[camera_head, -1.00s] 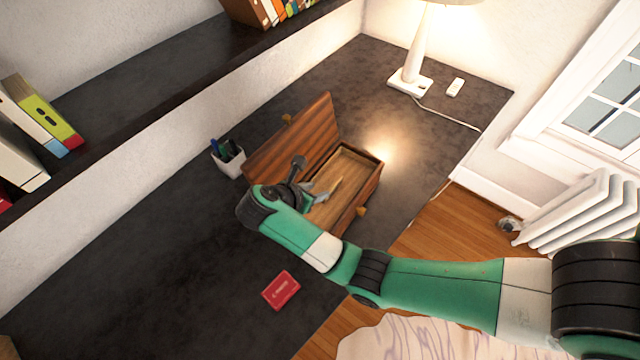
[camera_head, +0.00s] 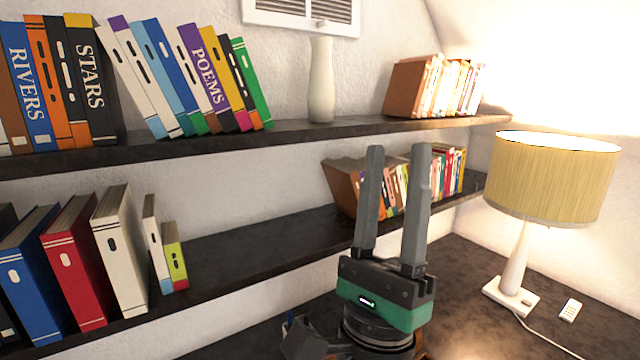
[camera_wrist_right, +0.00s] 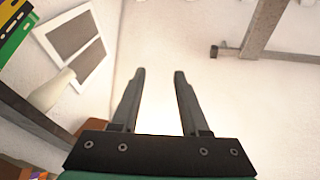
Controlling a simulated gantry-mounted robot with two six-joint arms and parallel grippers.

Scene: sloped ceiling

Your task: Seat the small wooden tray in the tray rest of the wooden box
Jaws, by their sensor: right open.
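My right gripper (camera_head: 397,160) stands upright in the head view, its two fingers pointing up and apart, in front of the shelves. It is open and nothing is between the fingers. In the right wrist view the gripper (camera_wrist_right: 159,75) is also open and empty, facing a pale wall and ceiling. The wooden box and the small wooden tray are not visible in either current view. My left gripper is not in view.
Two dark shelves (camera_head: 240,262) with books (camera_head: 60,90) run along the wall. A white vase (camera_head: 321,80) stands on the upper shelf. A lamp (camera_head: 555,180) and a small white remote (camera_head: 570,310) are on the dark desk (camera_head: 480,275) at right.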

